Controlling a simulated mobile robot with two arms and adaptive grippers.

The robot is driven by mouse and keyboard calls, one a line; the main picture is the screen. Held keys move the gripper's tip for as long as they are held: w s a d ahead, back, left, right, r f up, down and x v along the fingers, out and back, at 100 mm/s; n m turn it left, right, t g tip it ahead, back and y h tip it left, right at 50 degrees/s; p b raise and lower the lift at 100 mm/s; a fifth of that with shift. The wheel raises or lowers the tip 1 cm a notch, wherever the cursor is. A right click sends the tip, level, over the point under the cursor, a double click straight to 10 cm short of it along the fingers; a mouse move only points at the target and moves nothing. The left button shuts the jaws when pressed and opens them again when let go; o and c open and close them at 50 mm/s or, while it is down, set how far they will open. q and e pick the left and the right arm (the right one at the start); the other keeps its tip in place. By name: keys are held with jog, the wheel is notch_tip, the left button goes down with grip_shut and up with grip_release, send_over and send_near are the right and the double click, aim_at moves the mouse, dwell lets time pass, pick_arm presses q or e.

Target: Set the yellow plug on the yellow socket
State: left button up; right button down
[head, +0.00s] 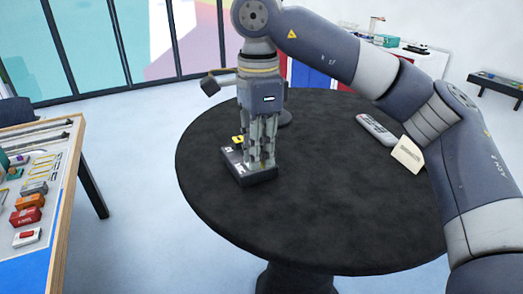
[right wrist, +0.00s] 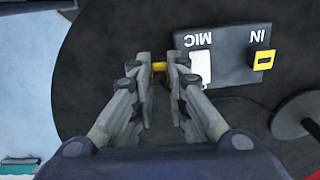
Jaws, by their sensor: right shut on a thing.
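The yellow plug (right wrist: 159,67) shows as a small yellow piece between the fingertips of my right gripper (right wrist: 160,70) in the right wrist view. That gripper is shut on it and hides most of it. The yellow socket (right wrist: 263,60) is on a black box marked MIC and IN, at its right end by IN; it also shows in the head view (head: 238,140). In the wrist view the plug is just left of the box, at the end away from the yellow socket. My left gripper is not in view.
The black box (right wrist: 228,72) also has a white socket (right wrist: 201,69) by MIC, close to my right fingers. The box stands on a round black table (head: 320,220). A grey remote (head: 376,128) and a cream card (head: 408,154) lie at right. The table's front is clear.

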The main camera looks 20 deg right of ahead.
jog(key=shift+w+a+r+p, duration=0.1)
jog(key=shift+w+r+p, duration=0.2)
jog(key=shift+w+p, duration=0.8)
jog(key=shift+w+a+r+p, duration=0.15)
jog(key=shift+w+r+p, duration=0.2)
jog(key=shift+w+p, duration=0.75)
jog(key=shift+w+a+r+p, duration=0.1)
jog(key=shift+w+r+p, duration=0.2)
jog(key=shift+w+p, duration=0.75)
jog(key=w+r+p, duration=0.1)
jog(key=w+p, duration=0.4)
jog(key=w, duration=0.1)
jog(key=shift+a+p, duration=0.25)
jog(key=shift+p, duration=0.15)
jog(key=shift+w+d+r, duration=0.1)
jog(key=shift+w+d, duration=0.05)
jog(key=shift+d, duration=0.05)
jog(key=shift+w+d+p, duration=0.3)
jog(key=shift+d+p, duration=0.1)
jog(key=shift+d, duration=0.15)
jog(key=shift+f+b, duration=0.5)
jog(key=shift+f, duration=1.05)
dwell(1.5)
